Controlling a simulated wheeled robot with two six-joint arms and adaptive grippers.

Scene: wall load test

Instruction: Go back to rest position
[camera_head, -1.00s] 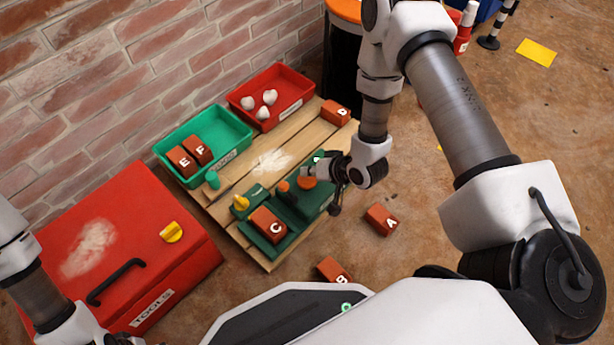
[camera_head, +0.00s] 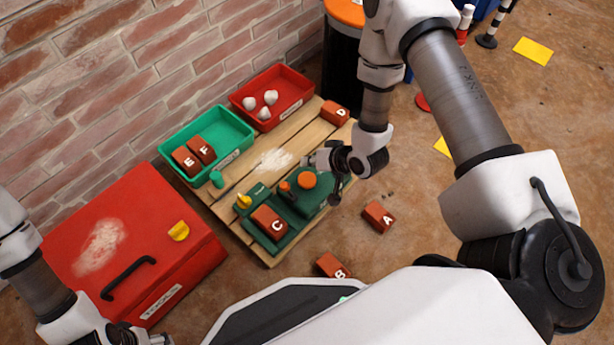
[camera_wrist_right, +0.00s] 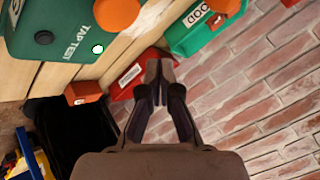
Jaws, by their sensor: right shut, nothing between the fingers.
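My right gripper (camera_head: 314,160) is shut and empty above the wooden pallet, just beyond the orange button of the green tap tester (camera_head: 307,204). In the right wrist view its closed fingers (camera_wrist_right: 160,68) hold nothing, and part of the tester (camera_wrist_right: 50,30) shows at the top left. Brick C (camera_head: 268,222) sits on the tester. My left gripper (camera_head: 135,334) shows only partly at the bottom left, and its finger opening is unclear.
The pallet (camera_head: 235,205) bears a green bin (camera_head: 240,125) with bricks E and F, a red bin (camera_head: 295,105) with white lumps, and brick D (camera_head: 334,111). Bricks A (camera_head: 378,217) and B (camera_head: 332,266) lie on the floor. A red toolbox (camera_head: 120,235) stands left.

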